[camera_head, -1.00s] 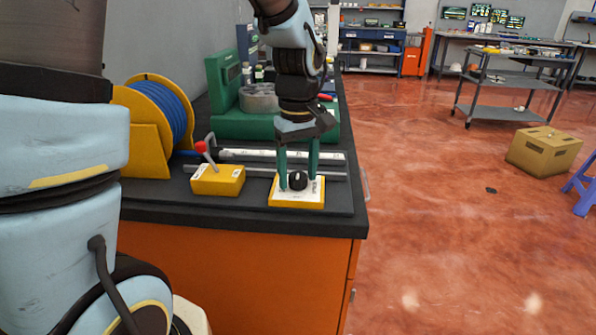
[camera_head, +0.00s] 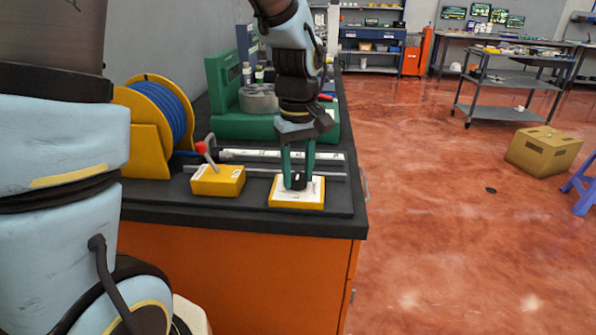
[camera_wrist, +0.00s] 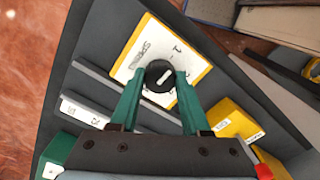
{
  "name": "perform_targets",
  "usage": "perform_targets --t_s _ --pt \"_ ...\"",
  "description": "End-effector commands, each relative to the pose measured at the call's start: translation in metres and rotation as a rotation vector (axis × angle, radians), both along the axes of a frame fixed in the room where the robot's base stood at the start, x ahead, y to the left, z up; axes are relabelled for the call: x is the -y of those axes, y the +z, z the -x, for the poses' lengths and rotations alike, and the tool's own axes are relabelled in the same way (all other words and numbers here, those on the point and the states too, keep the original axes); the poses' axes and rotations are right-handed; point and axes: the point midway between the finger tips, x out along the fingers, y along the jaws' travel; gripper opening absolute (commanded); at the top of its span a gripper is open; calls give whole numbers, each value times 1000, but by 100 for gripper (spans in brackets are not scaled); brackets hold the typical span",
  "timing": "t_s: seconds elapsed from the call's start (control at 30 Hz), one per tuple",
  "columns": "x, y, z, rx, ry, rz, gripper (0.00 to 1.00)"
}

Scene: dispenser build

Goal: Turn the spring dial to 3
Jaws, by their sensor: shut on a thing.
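The spring dial is a black round knob (camera_wrist: 160,75) with a white pointer mark, on a white-faced yellow plate (camera_head: 312,197) near the front edge of the bench. The plate also shows in the wrist view (camera_wrist: 196,70), with printed marks and the number 1 readable to the right of the knob; other numbers are hidden or too small. My gripper (camera_head: 298,184) points down with its two green fingers on either side of the knob, shut on it. In the wrist view the fingertips (camera_wrist: 159,82) touch the knob's sides.
A yellow box with a red-tipped lever (camera_head: 218,180) stands just left of the plate. Grey and white rods (camera_head: 270,155) lie behind it. A blue hose reel (camera_head: 165,110) and a green machine (camera_head: 235,122) stand farther back. Open floor lies right of the bench.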

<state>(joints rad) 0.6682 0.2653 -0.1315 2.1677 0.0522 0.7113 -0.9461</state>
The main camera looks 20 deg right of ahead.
Motion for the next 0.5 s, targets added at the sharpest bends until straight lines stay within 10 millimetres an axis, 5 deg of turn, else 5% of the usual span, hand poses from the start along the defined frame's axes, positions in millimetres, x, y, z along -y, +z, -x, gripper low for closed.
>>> perform_targets --t_s 0.5 --pt "0 2 0 -1 -391 -1 0"
